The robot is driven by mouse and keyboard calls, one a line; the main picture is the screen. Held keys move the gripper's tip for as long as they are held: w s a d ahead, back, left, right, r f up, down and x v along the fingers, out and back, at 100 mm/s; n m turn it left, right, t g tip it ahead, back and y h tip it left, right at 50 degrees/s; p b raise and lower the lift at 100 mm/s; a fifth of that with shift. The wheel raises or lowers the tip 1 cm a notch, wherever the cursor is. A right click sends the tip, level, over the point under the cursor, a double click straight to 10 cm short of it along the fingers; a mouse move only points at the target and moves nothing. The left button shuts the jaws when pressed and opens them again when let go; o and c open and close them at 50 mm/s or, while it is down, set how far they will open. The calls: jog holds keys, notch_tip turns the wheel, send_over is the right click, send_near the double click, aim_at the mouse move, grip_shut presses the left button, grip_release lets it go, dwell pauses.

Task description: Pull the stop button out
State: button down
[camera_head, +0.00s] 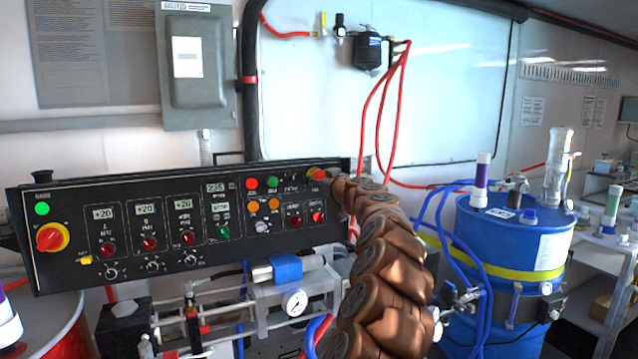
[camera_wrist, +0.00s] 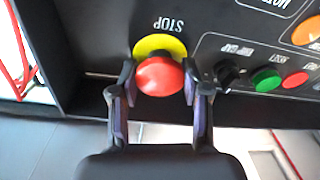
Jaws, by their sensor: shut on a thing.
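The stop button is a red mushroom knob on a yellow collar with STOP lettering beside it. It sits at the upper right corner of the black control panel in the head view (camera_head: 316,173). In the wrist view the stop button (camera_wrist: 160,77) lies between the two fingers of my gripper (camera_wrist: 160,88). The fingers are closed on the knob, one on its left side and one on its right. The yellow collar (camera_wrist: 160,45) shows beyond the knob. In the head view my brown arm reaches up to the panel's right end, and the gripper is mostly hidden there.
The black control panel (camera_head: 130,252) carries several lamps, small displays and knobs, including a red-and-yellow rotary switch (camera_head: 52,238). Green (camera_wrist: 266,80) and red (camera_wrist: 296,79) buttons lie close to the stop button. A blue drum (camera_head: 500,262) with hoses stands right of my arm.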

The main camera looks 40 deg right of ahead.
jog(key=shift+s+a+b, duration=0.2)
jog(key=shift+s+b, duration=0.15)
jog(key=shift+b, duration=0.2)
jog(key=c, duration=0.5)
grip_release()
jog(key=shift+s+r, duration=0.1)
jog(key=shift+s, duration=0.1)
